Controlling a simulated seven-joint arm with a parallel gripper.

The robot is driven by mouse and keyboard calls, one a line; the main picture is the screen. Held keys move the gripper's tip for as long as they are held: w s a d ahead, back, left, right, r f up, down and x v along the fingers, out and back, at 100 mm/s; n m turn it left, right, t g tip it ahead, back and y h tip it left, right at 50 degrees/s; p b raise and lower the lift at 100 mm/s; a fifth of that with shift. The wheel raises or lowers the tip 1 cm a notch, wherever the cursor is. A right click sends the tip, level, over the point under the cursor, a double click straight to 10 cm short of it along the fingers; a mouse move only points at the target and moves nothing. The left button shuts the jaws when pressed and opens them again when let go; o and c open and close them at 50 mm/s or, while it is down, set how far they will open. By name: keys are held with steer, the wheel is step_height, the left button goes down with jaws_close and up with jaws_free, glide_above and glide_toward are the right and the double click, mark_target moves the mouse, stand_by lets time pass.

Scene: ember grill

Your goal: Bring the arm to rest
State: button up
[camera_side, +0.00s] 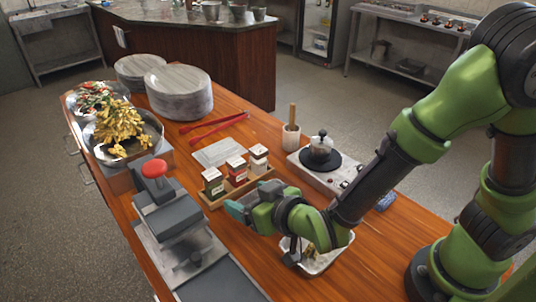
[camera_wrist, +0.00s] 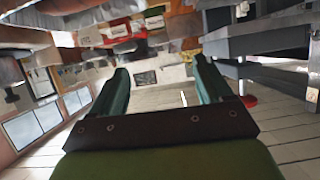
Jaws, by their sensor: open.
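My gripper (camera_side: 236,209) hangs above the wooden counter in the side view, pointing left. It is in front of the spice rack (camera_side: 235,191) and to the right of the dark press with a red knob (camera_side: 155,168). In the wrist view my gripper (camera_wrist: 160,74) shows two teal fingers spread apart, with nothing between them. The view past the fingers is tilted and shows the room, not the counter top. My forearm slopes down from the upper right, and the wrist is above a metal tray (camera_side: 335,262).
A mortar with pestle (camera_side: 291,137), red tongs (camera_side: 215,123), stacked plates (camera_side: 180,92) and food bowls (camera_side: 147,150) sit farther back. Open air surrounds the fingers' left side.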

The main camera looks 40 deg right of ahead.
steer(key=s+a+f+g+y, duration=0.3)
steer(key=s+g, duration=0.1)
steer(key=g, duration=0.1)
steer(key=s+d+r+g+y, duration=0.2)
steer(key=s+d+r+g, duration=0.15)
steer(key=r, duration=0.25)
steer(key=s+d+r+m+t+h, duration=0.1)
steer(key=s+d+r+m, duration=0.1)
steer(key=d+r, duration=0.3)
steer(key=s+d+r+m+t+h, duration=0.1)
steer(key=d+r, duration=0.5)
steer(key=d, duration=0.6)
steer(key=s+h, duration=0.1)
steer(key=s, duration=0.1)
steer(key=shift+s+d+m, duration=0.3)
steer(key=shift+m, duration=0.1)
